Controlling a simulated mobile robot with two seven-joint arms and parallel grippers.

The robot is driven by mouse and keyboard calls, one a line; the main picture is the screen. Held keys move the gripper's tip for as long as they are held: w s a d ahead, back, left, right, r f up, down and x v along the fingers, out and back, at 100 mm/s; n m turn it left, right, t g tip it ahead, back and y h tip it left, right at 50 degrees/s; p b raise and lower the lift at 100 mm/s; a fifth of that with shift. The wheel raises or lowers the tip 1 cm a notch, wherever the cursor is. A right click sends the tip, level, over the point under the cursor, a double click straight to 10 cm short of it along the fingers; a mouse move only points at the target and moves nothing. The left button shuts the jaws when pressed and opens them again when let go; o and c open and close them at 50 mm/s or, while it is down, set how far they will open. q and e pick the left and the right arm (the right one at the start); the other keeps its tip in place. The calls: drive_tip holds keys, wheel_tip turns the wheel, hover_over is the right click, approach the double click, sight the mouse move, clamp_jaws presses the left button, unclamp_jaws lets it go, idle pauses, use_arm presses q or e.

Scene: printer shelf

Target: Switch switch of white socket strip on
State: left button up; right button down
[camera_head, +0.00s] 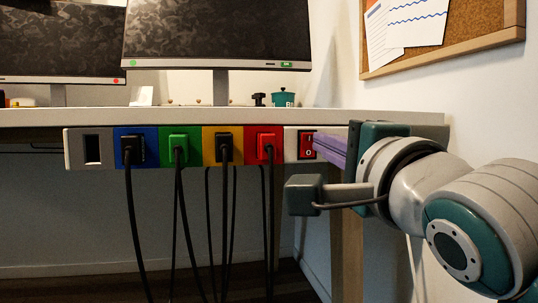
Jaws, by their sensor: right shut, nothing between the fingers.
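The white socket strip (76,150) runs along the front of the desk, just under its top. It has blue, green, yellow and red sections, each with a black cable plugged in. At its right end a red rocker switch (306,147) with I and O marks sits in the pale casing. My right gripper (318,144) has purple fingers that are shut and empty. Their tips are right beside the switch's right edge in the picture; I cannot tell whether they touch it. The switch's exact tilt is too small to read. My left gripper is not in view.
The desk top (180,118) lies directly above the strip. Two monitors (216,38) stand on it, with a teal pot (283,98) near the right one. Black cables (135,220) hang below the strip. A cork board (470,40) hangs on the right wall.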

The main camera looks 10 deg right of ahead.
sight(308, 145)
drive_tip(key=shift+w+r+b, duration=0.15)
drive_tip(key=shift+w+b, duration=0.3)
drive_tip(key=shift+w, duration=0.85)
